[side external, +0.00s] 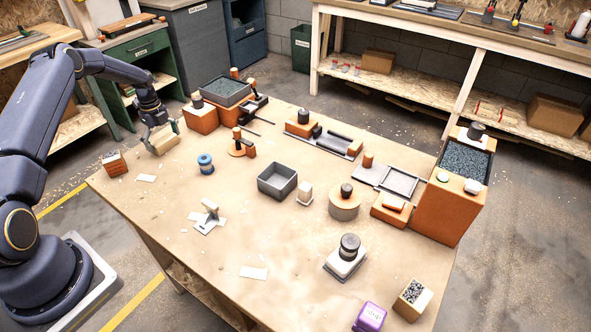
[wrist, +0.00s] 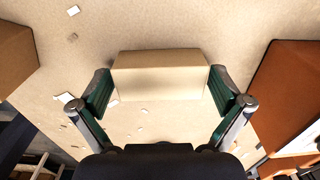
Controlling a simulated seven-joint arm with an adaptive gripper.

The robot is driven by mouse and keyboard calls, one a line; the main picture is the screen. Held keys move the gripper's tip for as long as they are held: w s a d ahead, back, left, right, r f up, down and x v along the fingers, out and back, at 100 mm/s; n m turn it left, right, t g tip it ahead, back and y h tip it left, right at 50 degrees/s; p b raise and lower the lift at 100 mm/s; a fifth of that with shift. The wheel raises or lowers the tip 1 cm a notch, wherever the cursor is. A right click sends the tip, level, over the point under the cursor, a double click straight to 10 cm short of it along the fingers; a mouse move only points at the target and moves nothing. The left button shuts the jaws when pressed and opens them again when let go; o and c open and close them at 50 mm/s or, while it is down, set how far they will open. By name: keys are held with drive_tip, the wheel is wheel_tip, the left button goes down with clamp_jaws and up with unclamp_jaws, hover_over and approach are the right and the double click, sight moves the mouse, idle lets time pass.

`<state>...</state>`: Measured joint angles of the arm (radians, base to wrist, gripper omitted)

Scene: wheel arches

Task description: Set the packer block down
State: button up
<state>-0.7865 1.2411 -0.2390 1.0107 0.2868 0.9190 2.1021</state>
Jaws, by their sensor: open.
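The packer block (side external: 163,141), a plain pale tan block, sits on the table top (side external: 225,285) near its far left corner in the side view. In the wrist view the block (wrist: 160,76) lies level between the fingertips. My gripper (side external: 156,122) is open and low over the block, and it also shows in the wrist view (wrist: 163,88). One finger is at each end of the block, with little or no visible gap. The side view does not show the underside of the block clearly.
A small brick-coloured block (side external: 114,163) stands to the left and a blue spool (side external: 206,163) to the right. An orange box (side external: 200,119) stands behind; one orange box (wrist: 290,95) fills the right of the wrist view. Small white chips lie about.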

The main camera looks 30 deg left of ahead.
sight(163, 139)
wheel_tip(163, 139, up, 12)
drive_tip(key=s+d+r+n+t+y, duration=0.15)
drive_tip(key=d+r+n, duration=0.25)
drive_tip(key=d+r, duration=0.6)
drive_tip(key=s+d+r+n+t, duration=0.1)
drive_tip(key=s+d+r+n, duration=0.15)
drive_tip(key=d+r, duration=0.8)
drive_tip(key=s+d+n+t, duration=0.1)
drive_tip(key=s+d+n, duration=0.4)
drive_tip(key=s, duration=0.5)
drive_tip(key=s+d+r+n+t+h, duration=0.1)
drive_tip(key=s+d+n+t, duration=0.1)
drive_tip(key=s+d+n, duration=0.4)
drive_tip(key=s+d, duration=0.3)
drive_tip(key=s, duration=0.1)
drive_tip(key=shift+d, duration=0.35)
drive_tip(key=shift+n+h, duration=0.25)
